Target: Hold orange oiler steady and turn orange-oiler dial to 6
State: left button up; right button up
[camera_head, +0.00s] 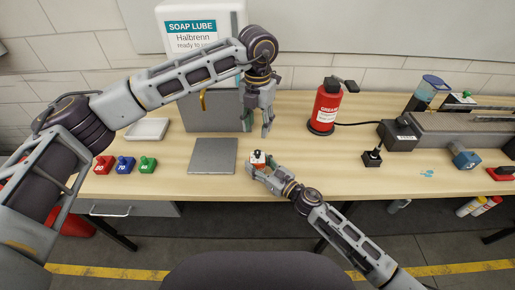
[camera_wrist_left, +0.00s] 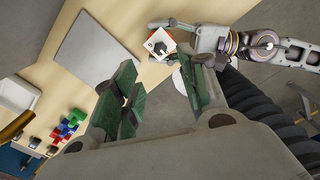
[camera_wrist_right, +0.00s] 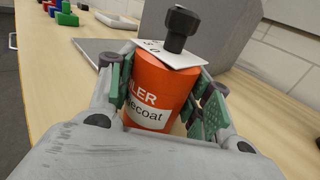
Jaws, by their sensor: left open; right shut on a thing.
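The orange oiler (camera_wrist_right: 156,88) stands upright between the green-padded fingers of my right gripper (camera_wrist_right: 165,105), which is shut on its body. A white plate with markings and a black dial (camera_wrist_right: 180,28) tops it. In the head view the oiler (camera_head: 258,157) is small at the table's front edge, with my right gripper (camera_head: 262,172) around it. My left gripper (camera_head: 268,120) is open and empty, pointing down above and beyond the oiler. In the left wrist view the dial (camera_wrist_left: 159,46) shows beyond the open fingers of my left gripper (camera_wrist_left: 160,95). The dial's setting is unreadable.
A grey square plate (camera_head: 212,156) lies left of the oiler. The soap lube dispenser (camera_head: 200,30) stands behind it. Red, blue and green stamps (camera_head: 125,165) and a white tray (camera_head: 147,129) are further left.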

aim_at(257, 151)
pick_arm(q)
jog(key=shift+f, duration=5.45)
jog(key=shift+c, duration=0.3)
grip_shut()
